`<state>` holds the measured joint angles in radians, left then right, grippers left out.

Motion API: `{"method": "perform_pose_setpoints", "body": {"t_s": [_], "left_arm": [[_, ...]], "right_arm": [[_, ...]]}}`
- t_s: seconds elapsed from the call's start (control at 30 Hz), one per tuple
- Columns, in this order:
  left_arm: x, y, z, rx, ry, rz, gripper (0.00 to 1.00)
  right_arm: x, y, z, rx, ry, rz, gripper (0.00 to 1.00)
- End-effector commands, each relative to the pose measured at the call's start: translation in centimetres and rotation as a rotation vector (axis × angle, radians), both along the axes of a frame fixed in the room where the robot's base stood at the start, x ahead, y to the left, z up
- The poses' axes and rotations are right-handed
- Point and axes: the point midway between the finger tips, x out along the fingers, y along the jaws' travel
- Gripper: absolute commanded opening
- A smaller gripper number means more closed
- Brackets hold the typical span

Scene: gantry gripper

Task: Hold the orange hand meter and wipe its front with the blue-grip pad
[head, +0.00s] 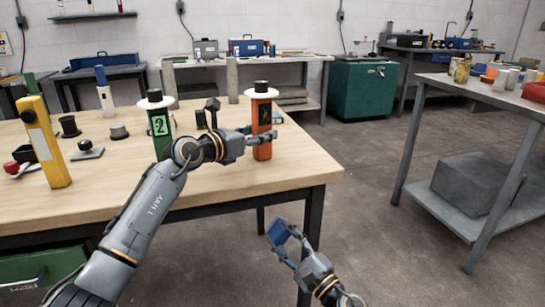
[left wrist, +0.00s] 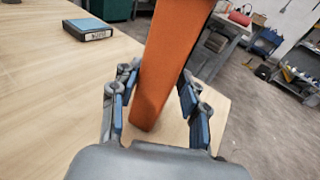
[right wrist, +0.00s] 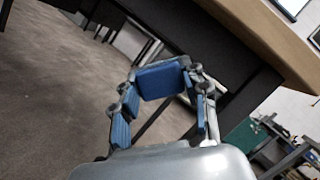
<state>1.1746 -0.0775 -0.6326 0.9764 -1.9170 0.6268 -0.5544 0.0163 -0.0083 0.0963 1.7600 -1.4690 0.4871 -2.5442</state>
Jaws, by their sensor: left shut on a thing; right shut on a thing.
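The orange hand meter (head: 263,152) is upright over the right part of the wooden table, with a dark front window and a white disc and black cap on top. My left gripper (head: 258,137) is shut around its body; the left wrist view shows the orange body (left wrist: 168,70) between the fingers. I cannot tell whether its lower end touches the table. My right gripper (head: 284,236) is low, off the table's front right edge, shut on the blue-grip pad (right wrist: 162,80). The pad's blue grip shows at its fingertips; its wiping face is hard to make out.
A green meter (head: 160,130) and a yellow meter (head: 42,142) stand left on the table (head: 215,180), with small dark stands between. A dark labelled box (left wrist: 88,29) lies behind the orange meter. The table's front edge and leg are close to my right gripper.

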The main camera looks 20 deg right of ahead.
Motion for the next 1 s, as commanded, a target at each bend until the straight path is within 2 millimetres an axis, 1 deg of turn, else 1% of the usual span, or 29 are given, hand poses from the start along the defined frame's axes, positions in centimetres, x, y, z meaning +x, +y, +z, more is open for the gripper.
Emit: {"method": "perform_pose_setpoints", "body": {"t_s": [0.57,0.67,0.77,0.87,0.9,0.97,1.0], "left_arm": [[0.0,0.1,-0.1,0.001,0.0,0.001,0.21],[0.0,0.1,-0.1,0.001,0.0,0.001,0.21],[0.1,0.1,-0.1,0.001,0.0,0.001,0.21],[0.1,0.1,-0.1,0.001,0.0,0.001,0.21],[0.1,0.1,-0.1,0.002,0.0,0.002,0.21],[0.1,0.1,-0.1,0.002,0.0,0.002,0.21],[0.1,0.1,-0.1,0.002,0.0,0.002,0.21]], "right_arm": [[0.0,0.0,0.0,0.0,0.0,0.0,0.19],[0.1,-0.8,0.0,-0.001,0.0,-0.008,0.19],[0.5,-3.0,-0.1,-0.003,-0.001,-0.032,0.19],[1.0,-6.8,-0.1,-0.004,-0.002,-0.07,0.19],[1.2,-8.7,0.0,-0.004,-0.002,-0.09,0.19],[1.4,-11.7,0.2,-0.005,-0.003,-0.119,0.19],[1.5,-13.7,0.5,-0.003,-0.003,-0.139,0.19]]}}
